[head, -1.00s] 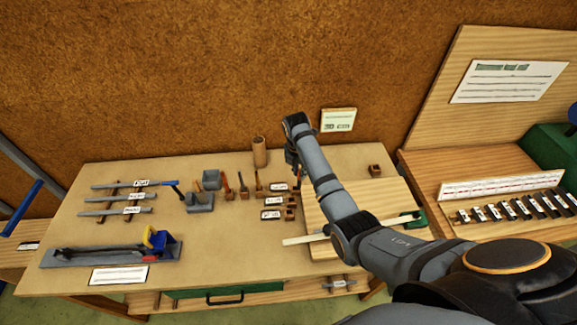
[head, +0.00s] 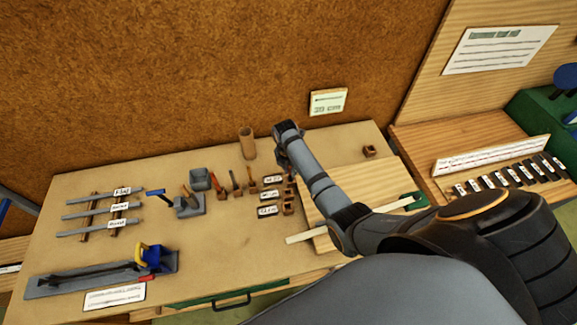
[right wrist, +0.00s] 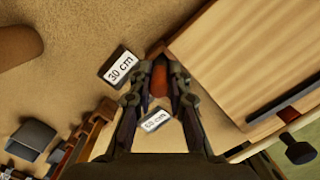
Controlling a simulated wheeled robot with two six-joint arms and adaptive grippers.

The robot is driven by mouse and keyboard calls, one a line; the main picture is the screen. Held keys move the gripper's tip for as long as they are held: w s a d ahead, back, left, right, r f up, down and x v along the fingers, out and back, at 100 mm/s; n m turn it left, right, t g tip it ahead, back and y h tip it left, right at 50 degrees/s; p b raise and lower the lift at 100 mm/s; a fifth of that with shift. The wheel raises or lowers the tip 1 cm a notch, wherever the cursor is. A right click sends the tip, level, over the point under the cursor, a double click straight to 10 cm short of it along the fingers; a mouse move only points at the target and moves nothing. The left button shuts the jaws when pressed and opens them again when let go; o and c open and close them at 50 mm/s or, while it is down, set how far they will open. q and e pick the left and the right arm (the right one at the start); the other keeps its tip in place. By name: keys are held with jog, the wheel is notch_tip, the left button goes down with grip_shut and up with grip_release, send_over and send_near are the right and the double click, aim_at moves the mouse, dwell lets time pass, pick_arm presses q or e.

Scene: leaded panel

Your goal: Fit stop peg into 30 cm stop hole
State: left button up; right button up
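My right gripper (right wrist: 161,75) points down over the row of small labelled wooden blocks (head: 289,196) on the bench. In the right wrist view its fingers are closed around the sides of a reddish-brown stop peg (right wrist: 160,82). The 30 cm label (right wrist: 120,68) lies just left of the fingertips, and a 50 cm label (right wrist: 155,121) shows between the fingers. A small wooden block is partly visible behind the peg; the 30 cm stop hole itself is hidden. My left gripper is not in view.
A wooden board (head: 377,180) with a pale strip (head: 305,234) lies right of the blocks. A wall card (head: 328,101) hangs behind.

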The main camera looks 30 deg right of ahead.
jog(key=shift+o, duration=1.2)
jog(key=shift+r, duration=0.1)
jog(key=shift+o, duration=0.9)
jog(key=shift+s+r, duration=0.15)
jog(key=shift+s, duration=0.05)
jog(key=shift+s+a+r, duration=0.1)
jog(key=shift+s+r, duration=0.05)
jog(key=shift+r, duration=0.2)
notch_tip(320, 180, up, 7)
jog(key=b, duration=0.2)
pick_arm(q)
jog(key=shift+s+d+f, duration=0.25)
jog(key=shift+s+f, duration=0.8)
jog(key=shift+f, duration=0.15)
pick_arm(e)
notch_tip(320, 180, up, 4)
jog(key=r, duration=0.1)
send_over(289, 181)
jog(key=shift+s+a+f, duration=0.15)
jog(key=shift+s+f, duration=0.05)
jog(key=shift+f, duration=0.05)
